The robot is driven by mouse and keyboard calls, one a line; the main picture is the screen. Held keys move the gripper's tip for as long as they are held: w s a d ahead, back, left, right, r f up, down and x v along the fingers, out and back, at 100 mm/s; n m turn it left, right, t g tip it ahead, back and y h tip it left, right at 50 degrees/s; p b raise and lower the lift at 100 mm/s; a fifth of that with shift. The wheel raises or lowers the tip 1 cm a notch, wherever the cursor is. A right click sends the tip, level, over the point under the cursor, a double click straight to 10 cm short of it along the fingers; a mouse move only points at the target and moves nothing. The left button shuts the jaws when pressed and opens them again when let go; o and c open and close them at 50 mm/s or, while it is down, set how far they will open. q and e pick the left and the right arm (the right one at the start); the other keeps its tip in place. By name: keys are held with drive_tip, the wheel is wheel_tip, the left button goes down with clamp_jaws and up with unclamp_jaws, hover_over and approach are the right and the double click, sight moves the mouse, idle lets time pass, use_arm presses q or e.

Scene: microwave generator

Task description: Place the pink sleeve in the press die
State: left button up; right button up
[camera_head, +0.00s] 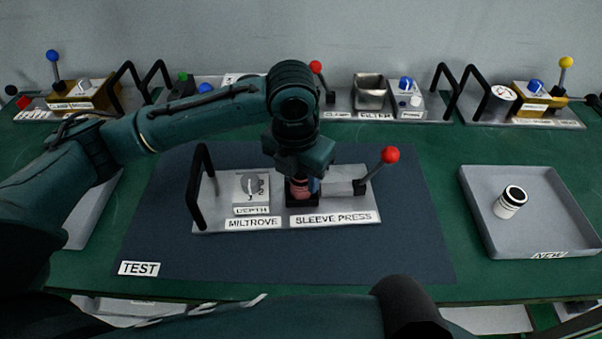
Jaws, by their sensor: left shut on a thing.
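My left gripper (302,178) points down over the sleeve press and is shut on the pink sleeve (299,188). The sleeve is mostly hidden by the gripper, with only a pink part showing at the dark press die (302,201). I cannot tell whether it is inside the die or just above it. The sleeve press (270,214) is a grey plate with a depth dial, a black handle on the left and a red-knobbed lever (390,156) on the right. My right gripper is not in view.
The press stands on a dark mat (165,230) marked TEST. A grey tray (545,240) at the right holds a white and black cylinder (511,201). Another tray (93,205) lies partly behind my left arm. Several devices with levers line the back. The mat's front is clear.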

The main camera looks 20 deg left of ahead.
sight(297, 179)
use_arm(q)
drive_tip(key=shift+s+f, duration=0.1)
drive_tip(key=shift+f, duration=0.3)
drive_tip(key=o, duration=1)
drive_tip(key=shift+s+f, duration=0.1)
drive_tip(key=shift+f, duration=0.1)
drive_tip(key=r, duration=0.8)
drive_tip(key=s+r, duration=0.1)
drive_tip(key=r, duration=0.4)
drive_tip(key=shift+a+r, duration=0.1)
drive_tip(key=shift+a, duration=0.05)
